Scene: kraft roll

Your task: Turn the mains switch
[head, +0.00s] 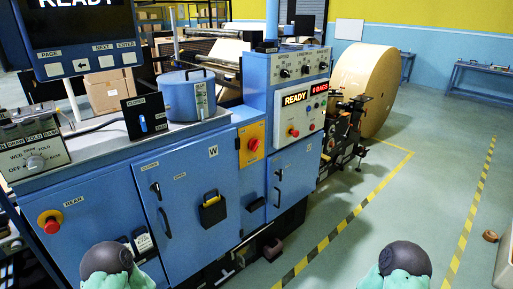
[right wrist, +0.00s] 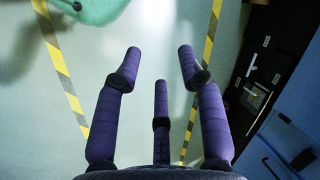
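No label that reads as mains is legible in the head view. A red knob on a yellow plate (head: 253,144) is on the front of the blue machine. A smaller red knob (head: 293,132) sits below the READY display. A red button in a yellow ring (head: 50,222) is at the lower left. A selector knob (head: 35,161) with an OFF mark is on the left panel. My right gripper (right wrist: 160,62) shows in the right wrist view, its three purple fingers spread and empty above the floor. It touches none of these controls. My left gripper is not in view.
Blue cabinet doors (head: 189,205) with black handles line the machine's front. A blue lidded pot (head: 188,95) stands on top. A large kraft roll (head: 367,88) is behind. The green floor (head: 400,205) with yellow-black tape is mostly clear; a small brown ring (head: 490,236) lies on it.

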